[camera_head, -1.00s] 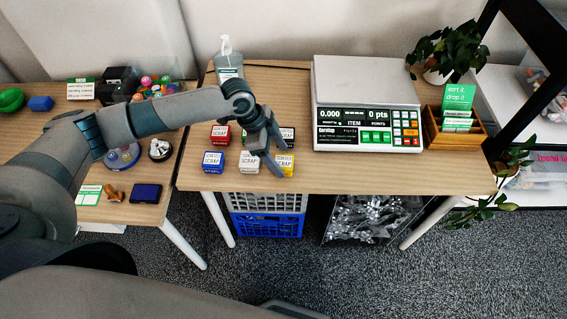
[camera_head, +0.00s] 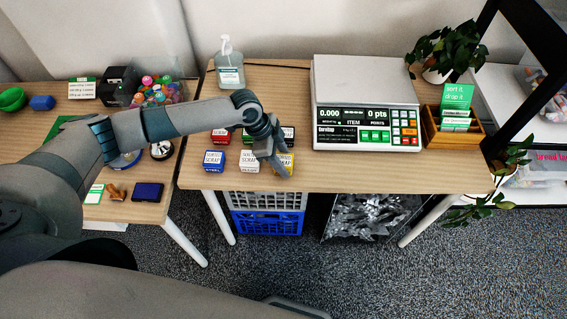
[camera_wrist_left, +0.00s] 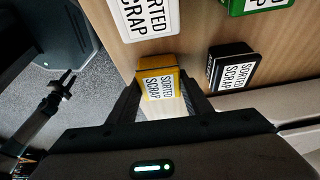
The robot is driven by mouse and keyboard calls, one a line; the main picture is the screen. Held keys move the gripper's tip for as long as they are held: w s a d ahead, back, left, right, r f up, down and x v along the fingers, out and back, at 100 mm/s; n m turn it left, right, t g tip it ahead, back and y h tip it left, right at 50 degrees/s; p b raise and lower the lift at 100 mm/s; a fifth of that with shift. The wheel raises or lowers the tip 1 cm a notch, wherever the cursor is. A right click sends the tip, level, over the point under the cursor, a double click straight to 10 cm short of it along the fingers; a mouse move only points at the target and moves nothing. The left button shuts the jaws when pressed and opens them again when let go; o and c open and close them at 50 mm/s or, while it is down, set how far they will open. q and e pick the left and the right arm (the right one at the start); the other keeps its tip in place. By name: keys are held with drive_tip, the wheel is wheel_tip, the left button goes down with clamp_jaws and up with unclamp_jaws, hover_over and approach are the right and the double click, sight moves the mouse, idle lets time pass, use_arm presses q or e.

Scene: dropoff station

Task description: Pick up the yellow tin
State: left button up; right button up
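The yellow tin (camera_head: 289,158), labelled "sorted scrap", sits on the right table at the front right of a group of tins. My left gripper (camera_head: 282,166) is down at it and partly covers it. In the left wrist view the yellow tin (camera_wrist_left: 160,78) lies between the tips of my left gripper (camera_wrist_left: 160,88), one finger on each side. The fingers stand apart; whether they touch the tin I cannot tell. A dark arm with a small forked end, seemingly my right gripper (camera_wrist_left: 66,82), shows at the left of that view, too small to read.
A white tin (camera_head: 249,161) and a blue tin (camera_head: 215,160) stand to the left. A black tin (camera_wrist_left: 231,66) is close behind the yellow one; red and green tins are near. A scale (camera_head: 367,90) stands to the right. The table front (camera_head: 390,179) is clear.

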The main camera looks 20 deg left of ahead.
sight(291, 160)
use_arm(q)
drive_tip(key=shift+c, duration=0.2)
use_arm(e)
drive_tip(key=shift+s, duration=0.1)
